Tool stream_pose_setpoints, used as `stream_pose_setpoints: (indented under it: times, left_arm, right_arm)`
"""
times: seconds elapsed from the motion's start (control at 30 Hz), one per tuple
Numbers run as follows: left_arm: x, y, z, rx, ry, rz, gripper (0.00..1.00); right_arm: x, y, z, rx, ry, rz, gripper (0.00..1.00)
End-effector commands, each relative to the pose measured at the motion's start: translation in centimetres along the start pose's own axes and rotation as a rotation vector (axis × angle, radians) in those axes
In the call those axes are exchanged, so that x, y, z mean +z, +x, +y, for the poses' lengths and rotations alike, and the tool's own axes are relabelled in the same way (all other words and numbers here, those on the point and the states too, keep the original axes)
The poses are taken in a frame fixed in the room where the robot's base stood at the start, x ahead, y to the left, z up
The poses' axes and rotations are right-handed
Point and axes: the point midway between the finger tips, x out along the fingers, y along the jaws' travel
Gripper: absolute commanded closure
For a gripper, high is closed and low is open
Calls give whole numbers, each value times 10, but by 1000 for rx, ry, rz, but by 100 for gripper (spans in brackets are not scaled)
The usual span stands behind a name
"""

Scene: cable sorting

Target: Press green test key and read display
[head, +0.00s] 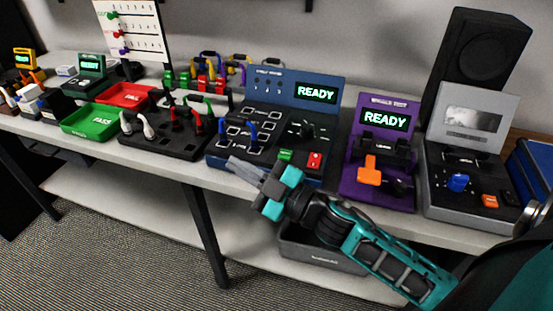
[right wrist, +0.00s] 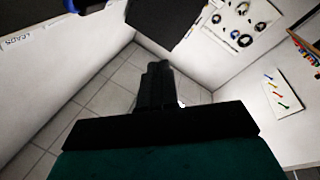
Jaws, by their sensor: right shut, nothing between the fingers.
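A blue test station (head: 262,90) stands on the bench in the head view, with a display (head: 316,93) that reads READY in green. Its green key (head: 285,155) is at the front, just left of a red key (head: 315,160). A blue-ended cable (head: 250,135) lies on its deck. My right gripper (head: 236,166) is shut and empty, in front of the station's front edge, left of and a little below the green key. It appears apart from the key. In the right wrist view the shut fingers (right wrist: 158,82) point over floor and wall. My left gripper is not in view.
A purple station (head: 383,155) reading READY and a grey station (head: 470,160) stand to the right. A dark cable rack (head: 165,145), green tray (head: 92,121) and red tray (head: 125,95) are to the left. A grey bin (head: 315,254) sits under the bench.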

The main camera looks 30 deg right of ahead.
Motion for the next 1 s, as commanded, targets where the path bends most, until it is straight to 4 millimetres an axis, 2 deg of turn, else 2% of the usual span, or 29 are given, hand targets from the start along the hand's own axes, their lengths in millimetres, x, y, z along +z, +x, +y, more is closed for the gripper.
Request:
stream_pose_setpoints:
  times: [0.1,0.2,0.33,0.47,0.57,0.7,0.8,0.9,1.0]
  left_arm:
    - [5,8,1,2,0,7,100]
    - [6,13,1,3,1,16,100]
    - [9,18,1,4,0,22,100]
    - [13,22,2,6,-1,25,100]
    - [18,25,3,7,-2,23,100]
    - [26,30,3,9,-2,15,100]
    - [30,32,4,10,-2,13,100]
    - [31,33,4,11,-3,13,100]
    - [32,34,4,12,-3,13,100]
  right_arm:
    - [-36,17,10,-109,-215,207,100]
    - [-58,23,10,-234,-397,337,100]
    - [-66,22,7,-424,-640,428,100]
    - [-52,18,12,-629,-882,416,100]
    - [-32,14,29,-778,-1064,330,100]
    - [-3,5,71,-936,-1276,117,100]
    - [11,-2,105,-997,-1375,-49,100]
    - [18,-8,130,-1024,-1430,-173,100]
    - [21,-12,146,-1033,-1457,-250,100]
